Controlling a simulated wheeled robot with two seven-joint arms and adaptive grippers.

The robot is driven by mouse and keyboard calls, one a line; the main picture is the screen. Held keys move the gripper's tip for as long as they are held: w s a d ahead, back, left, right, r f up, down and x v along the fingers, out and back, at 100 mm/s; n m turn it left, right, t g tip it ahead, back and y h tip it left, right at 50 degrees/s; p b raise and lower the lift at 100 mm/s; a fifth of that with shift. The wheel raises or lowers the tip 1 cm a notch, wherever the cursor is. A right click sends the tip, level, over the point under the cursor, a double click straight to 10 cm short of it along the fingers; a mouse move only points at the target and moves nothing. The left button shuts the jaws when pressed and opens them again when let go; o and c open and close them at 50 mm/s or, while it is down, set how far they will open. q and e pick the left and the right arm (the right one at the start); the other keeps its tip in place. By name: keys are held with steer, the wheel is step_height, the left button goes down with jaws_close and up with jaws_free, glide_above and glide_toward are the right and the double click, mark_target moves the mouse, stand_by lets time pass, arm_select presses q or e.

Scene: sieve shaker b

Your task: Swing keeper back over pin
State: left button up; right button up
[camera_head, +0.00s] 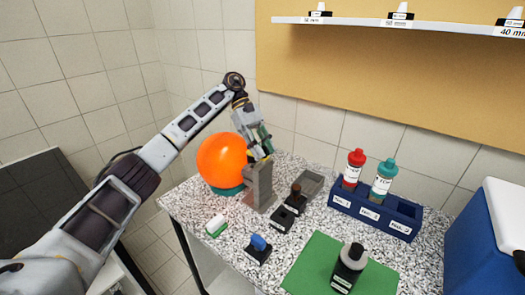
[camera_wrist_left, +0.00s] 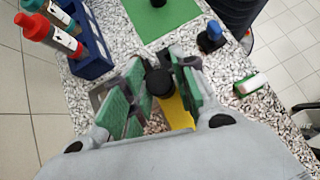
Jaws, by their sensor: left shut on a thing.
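My left gripper (camera_head: 264,155) reaches down at the top of a grey upright post (camera_head: 262,187) on the speckled table. In the left wrist view, the green finger pads of the left gripper (camera_wrist_left: 158,88) stand on either side of a round black knob (camera_wrist_left: 160,82) and are shut on it. A yellow strip (camera_wrist_left: 178,112), which may be the keeper, shows just below the knob between the pads. The pin cannot be made out; the gripper hides the post's top in the head view. My right gripper is not in view.
An orange ball (camera_head: 221,160) stands close left of the post. A blue rack (camera_head: 377,213) with red-capped and teal-capped bottles is at the right. A grey tray (camera_head: 312,184), small black blocks, a blue-knobbed block (camera_head: 258,249) and a green mat (camera_head: 318,267) surround the post.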

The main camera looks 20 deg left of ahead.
arm_select(q)
steer(key=shift+f, duration=0.1)
steer(key=o, duration=0.7)
steer(key=shift+c, duration=0.2)
steer(key=o, duration=0.3)
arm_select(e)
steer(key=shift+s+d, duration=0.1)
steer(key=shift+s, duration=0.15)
arm_select(q)
steer(key=shift+w+a+r, duration=0.1)
steer(key=shift+w+r, duration=0.05)
steer(key=shift+r, duration=0.05)
